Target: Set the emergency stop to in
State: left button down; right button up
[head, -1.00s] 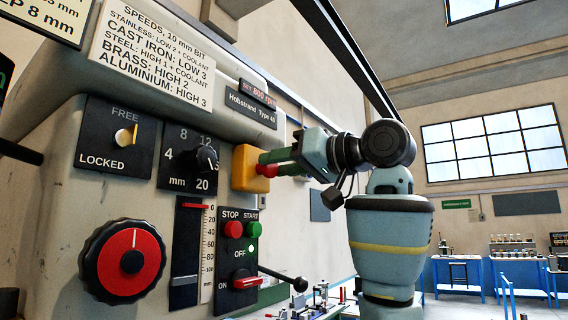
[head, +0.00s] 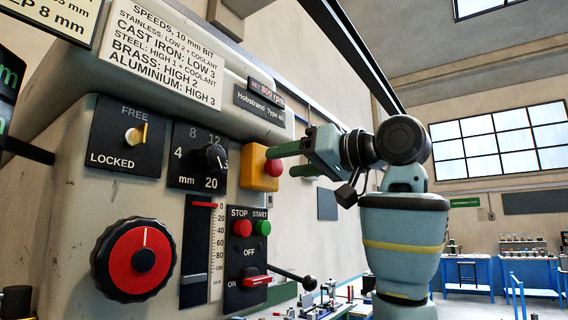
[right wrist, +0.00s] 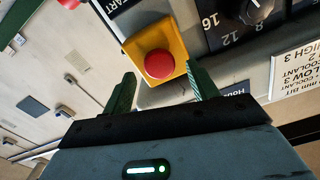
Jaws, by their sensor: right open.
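The emergency stop is a round red button (head: 273,167) on a yellow box (head: 252,165) at the right end of the machine's control panel. It shows whole in the right wrist view (right wrist: 159,64), centred on its yellow box (right wrist: 158,40). How far the button is pressed in, I cannot tell. My right gripper (head: 281,161) is open and empty, coming from the right, with its green fingers pointing at the box. In the right wrist view its fingers (right wrist: 160,80) stand apart, one on each side of the button. My left gripper is not in view.
A black-knobbed handle (head: 308,283) sticks out below my right gripper.

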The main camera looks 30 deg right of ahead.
jog(key=v, duration=0.6)
dwell(0.3)
jog(key=shift+w, duration=0.1)
